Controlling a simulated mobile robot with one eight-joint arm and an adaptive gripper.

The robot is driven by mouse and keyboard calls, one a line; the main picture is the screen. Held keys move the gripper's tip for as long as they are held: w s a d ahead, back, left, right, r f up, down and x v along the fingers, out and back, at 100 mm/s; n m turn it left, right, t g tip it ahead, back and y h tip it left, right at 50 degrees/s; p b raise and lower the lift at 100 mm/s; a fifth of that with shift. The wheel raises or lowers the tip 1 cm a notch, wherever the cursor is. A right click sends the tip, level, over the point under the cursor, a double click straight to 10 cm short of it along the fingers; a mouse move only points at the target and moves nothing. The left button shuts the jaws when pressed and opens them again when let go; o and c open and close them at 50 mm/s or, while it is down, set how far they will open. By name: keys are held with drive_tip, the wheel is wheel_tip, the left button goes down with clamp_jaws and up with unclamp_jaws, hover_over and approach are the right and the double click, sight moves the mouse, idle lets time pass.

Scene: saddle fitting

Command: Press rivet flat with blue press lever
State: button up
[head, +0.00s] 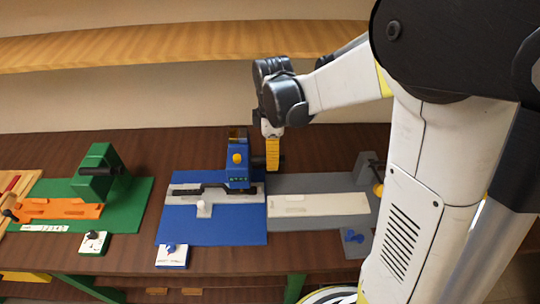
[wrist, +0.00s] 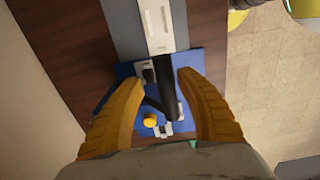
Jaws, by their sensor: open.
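The blue press (head: 238,168) stands on a blue base (head: 210,230) at the middle of the bench, with a yellow knob (head: 237,158) on its front. Its dark lever (head: 259,162) sticks out to the right, and my gripper (head: 273,155) is beside it, pointing down. In the wrist view the black lever (wrist: 170,88) lies between the two yellow fingers of my gripper (wrist: 162,78), which are apart. I cannot tell whether a finger touches the lever. A dark strip (head: 214,189) lies on the grey rail of the blue base. I cannot make out the rivet.
A green press (head: 97,172) with an orange piece (head: 60,208) stands to the left. A grey station (head: 315,184) with a pale strip (head: 330,203) is to the right. A small white post (head: 204,209) stands on the blue base. Bare bench shows between stations.

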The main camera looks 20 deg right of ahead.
drive_tip(key=shift+r+p, duration=2.1)
drive_tip(key=shift+r, duration=0.95)
drive_tip(key=shift+f, duration=0.1)
drive_tip(key=shift+s+f+m+t+b, duration=0.3)
drive_tip(key=shift+s+m+b, duration=0.2)
drive_tip(key=shift+b, duration=0.6)
drive_tip(key=s+f+m+t+b, duration=0.6)
drive_tip(key=s+f+m+b, duration=0.3)
drive_tip(key=s+m+b, duration=0.4)
drive_tip(key=b, duration=0.4)
drive_tip(key=shift+a+t, duration=0.25)
drive_tip(key=shift+t, duration=0.05)
